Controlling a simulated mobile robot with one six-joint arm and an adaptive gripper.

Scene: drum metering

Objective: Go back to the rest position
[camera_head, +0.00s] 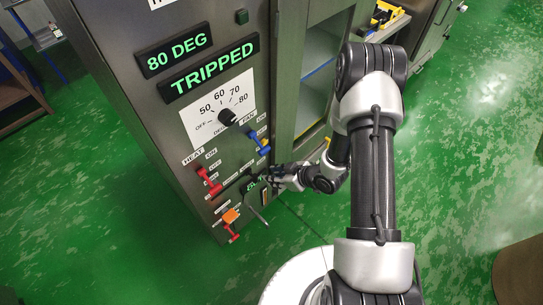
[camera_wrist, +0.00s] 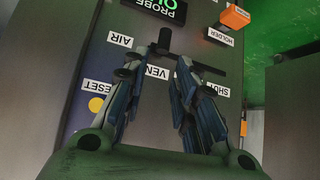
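My gripper (camera_wrist: 157,72) is in front of the grey control panel (camera_head: 180,115), low on its face. In the wrist view its two fingers stand apart, with panel and part of a "VENT" label visible between them. A black lever (camera_wrist: 165,42) lies just beyond the fingertips; I cannot tell whether they touch it. In the head view my gripper (camera_head: 268,181) is small and partly merges with the panel's lower controls. My arm reaches from the lower right toward the panel.
The panel display (camera_head: 211,65) reads "TRIPPED", above a temperature dial (camera_head: 227,117). Red levers (camera_head: 208,180), a blue lever (camera_head: 258,142) and an orange block (camera_head: 230,215) stick out near my gripper. An open cabinet (camera_head: 322,60) is at right.

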